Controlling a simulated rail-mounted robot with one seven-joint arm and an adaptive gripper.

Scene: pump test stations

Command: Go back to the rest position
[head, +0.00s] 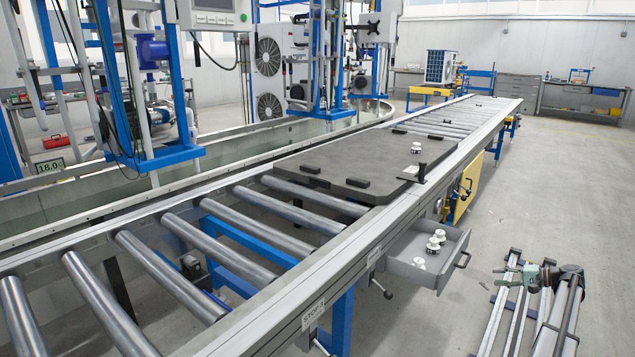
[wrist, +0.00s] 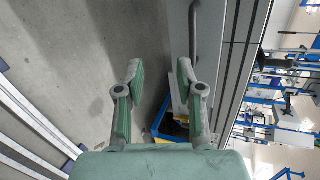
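My gripper (wrist: 159,72) is open and empty in the wrist view, its two green-grey fingers spread wide apart with bare concrete floor and the conveyor side behind them. In the head view my folded arm is at the lower right, beside the conveyor and over the floor. The gripper end there is small, and its fingers are hard to make out. Nothing is seen touching the gripper.
The roller conveyor (head: 185,277) carries a dark pallet (head: 350,160) with a small white part (head: 416,147) on it. An open grey drawer (head: 452,262) with several white parts juts out toward the arm. The floor (head: 575,190) at right is clear.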

